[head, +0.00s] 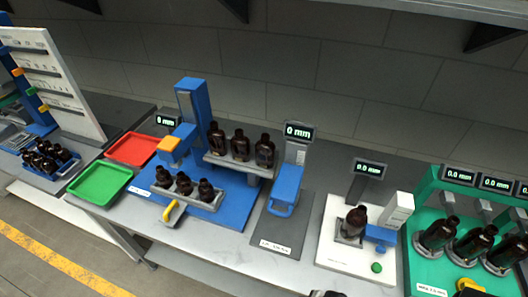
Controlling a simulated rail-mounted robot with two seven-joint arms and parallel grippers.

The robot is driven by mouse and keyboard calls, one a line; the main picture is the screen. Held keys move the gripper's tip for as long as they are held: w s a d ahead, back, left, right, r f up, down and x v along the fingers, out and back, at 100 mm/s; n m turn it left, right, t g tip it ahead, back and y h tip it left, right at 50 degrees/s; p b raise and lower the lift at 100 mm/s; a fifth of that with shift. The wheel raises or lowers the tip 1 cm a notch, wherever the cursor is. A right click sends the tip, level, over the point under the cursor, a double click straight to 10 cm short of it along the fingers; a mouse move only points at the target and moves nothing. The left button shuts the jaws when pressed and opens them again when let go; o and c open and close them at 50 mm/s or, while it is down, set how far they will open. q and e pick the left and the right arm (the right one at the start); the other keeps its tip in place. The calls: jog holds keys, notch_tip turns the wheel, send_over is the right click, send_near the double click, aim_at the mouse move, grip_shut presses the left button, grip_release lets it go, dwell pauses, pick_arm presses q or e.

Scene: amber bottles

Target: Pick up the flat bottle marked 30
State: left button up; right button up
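No marking of 30 is readable on any bottle, so I cannot tell which is the flat bottle marked 30. Three dark amber bottles (239,146) stand on the raised grey shelf of the blue station. Three more bottles (183,184) stand in the lower grey holder in front of it. One bottle (354,222) stands in the holder on the white station. Three bottles (474,243) sit tilted in the green station at the right. Several small bottles (45,156) fill a blue crate at the far left. Neither of my grippers is clearly in view.
A red tray (132,148) and a green tray (100,183) lie empty at the left of the grey bench. A blue clamp device (286,186) with a 0 mm display stands between the blue and white stations. A dark object shows at the bottom edge. The bench's front edge borders the floor.

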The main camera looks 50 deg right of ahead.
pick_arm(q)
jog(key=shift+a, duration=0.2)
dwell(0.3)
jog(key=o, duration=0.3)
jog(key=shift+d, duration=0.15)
